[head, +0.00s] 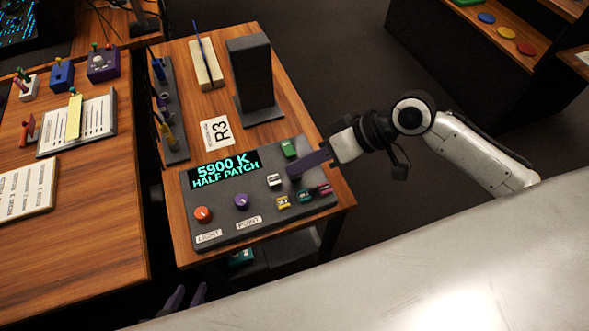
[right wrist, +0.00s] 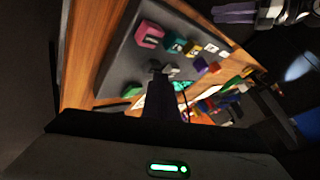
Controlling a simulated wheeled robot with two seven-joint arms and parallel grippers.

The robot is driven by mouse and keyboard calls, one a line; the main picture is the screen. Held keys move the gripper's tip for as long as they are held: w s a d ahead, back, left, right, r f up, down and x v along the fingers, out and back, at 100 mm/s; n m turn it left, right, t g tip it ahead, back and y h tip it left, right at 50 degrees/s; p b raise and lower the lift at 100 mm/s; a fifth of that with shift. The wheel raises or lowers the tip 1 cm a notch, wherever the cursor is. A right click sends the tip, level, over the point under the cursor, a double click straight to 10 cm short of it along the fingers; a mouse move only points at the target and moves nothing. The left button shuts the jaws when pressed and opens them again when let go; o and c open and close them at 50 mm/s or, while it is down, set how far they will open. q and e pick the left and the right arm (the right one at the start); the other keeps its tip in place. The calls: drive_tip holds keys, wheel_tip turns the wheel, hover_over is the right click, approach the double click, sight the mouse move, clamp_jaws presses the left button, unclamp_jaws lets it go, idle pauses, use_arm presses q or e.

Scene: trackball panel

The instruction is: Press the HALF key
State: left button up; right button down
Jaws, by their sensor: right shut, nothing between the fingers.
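The grey panel (head: 222,232) carries a lit display (head: 225,170) reading "5900 K HALF PATCH". Its keys are green (head: 289,148), white (head: 274,181), yellow (head: 283,202), teal (head: 304,195) and magenta (head: 323,188). Their lettering is too small to read, so I cannot tell which is HALF. My right gripper (head: 293,171) is shut and empty, its tips over the panel between the green and white keys. In the right wrist view its fingers (right wrist: 164,80) hide part of the panel; contact cannot be told. My left gripper (head: 187,299) is open at the bottom edge, away from the panel.
An orange knob (head: 203,214) and a purple knob (head: 241,201) sit on the panel's left part. Another wooden table (head: 95,220) is at the left. Dark floor lies right of the panel's table.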

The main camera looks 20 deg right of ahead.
sight(301, 178)
drive_tip(key=shift+r+p, duration=0.85)
drive_tip(key=shift+p, duration=0.15)
wheel_tip(301, 178, up, 3)
drive_tip(key=p, duration=0.3)
wheel_tip(301, 178, up, 2)
idle(0.6)
